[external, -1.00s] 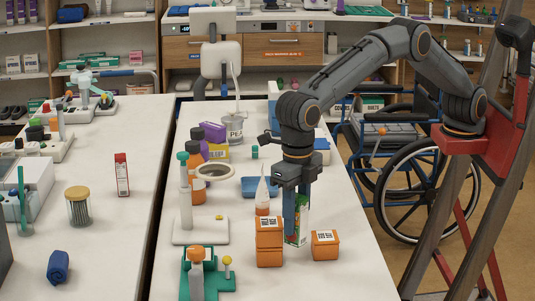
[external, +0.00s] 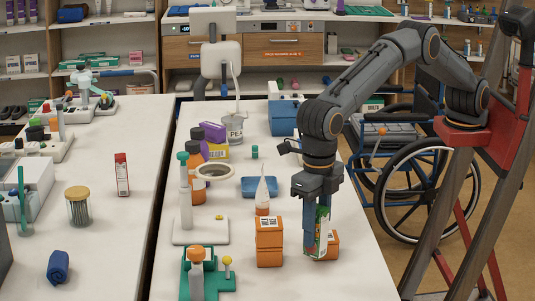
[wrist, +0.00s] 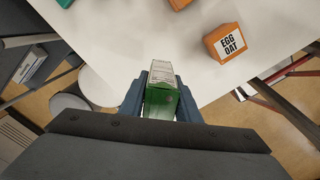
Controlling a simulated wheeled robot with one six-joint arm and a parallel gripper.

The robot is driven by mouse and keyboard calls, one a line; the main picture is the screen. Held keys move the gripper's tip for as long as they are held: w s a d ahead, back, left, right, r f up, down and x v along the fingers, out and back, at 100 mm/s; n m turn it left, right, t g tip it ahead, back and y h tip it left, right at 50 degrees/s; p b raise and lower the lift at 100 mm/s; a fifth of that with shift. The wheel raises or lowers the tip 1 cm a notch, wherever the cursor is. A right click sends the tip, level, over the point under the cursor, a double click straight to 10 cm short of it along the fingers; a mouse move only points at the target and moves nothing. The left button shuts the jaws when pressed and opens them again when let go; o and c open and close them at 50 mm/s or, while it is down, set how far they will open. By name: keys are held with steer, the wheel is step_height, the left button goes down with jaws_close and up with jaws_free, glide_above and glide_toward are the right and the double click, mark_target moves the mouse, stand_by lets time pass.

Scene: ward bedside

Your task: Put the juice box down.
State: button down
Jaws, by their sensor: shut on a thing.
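The juice box (external: 322,222), a green and white carton, is between the blue fingers of my gripper (external: 316,230), which is shut on it. In the external view it leans slightly and partly covers a small orange box (external: 334,243). The wrist view shows the carton (wrist: 162,88) between my fingers (wrist: 161,100), near the edge of the white table (wrist: 130,40). I cannot tell whether its bottom touches the table. In the wrist view the orange box (wrist: 225,42), labelled "EGG OAT", stands apart from the carton.
A blue tray (external: 259,187) and tape roll (external: 215,171) lie farther back. The table front (external: 340,282) is clear. A wheelchair (external: 415,190) stands beyond the right edge.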

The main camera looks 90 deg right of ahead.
steer(key=shift+s+a+f, duration=0.2)
steer(key=shift+f, duration=0.35)
steer(key=shift+f+b, duration=0.95)
steer(key=shift+f, duration=2.3)
steer(key=shift+f+b, duration=0.3)
steer(key=shift+f, duration=0.3)
steer(key=c, duration=1.3)
jaws_free()
steer(key=shift+o, duration=0.2)
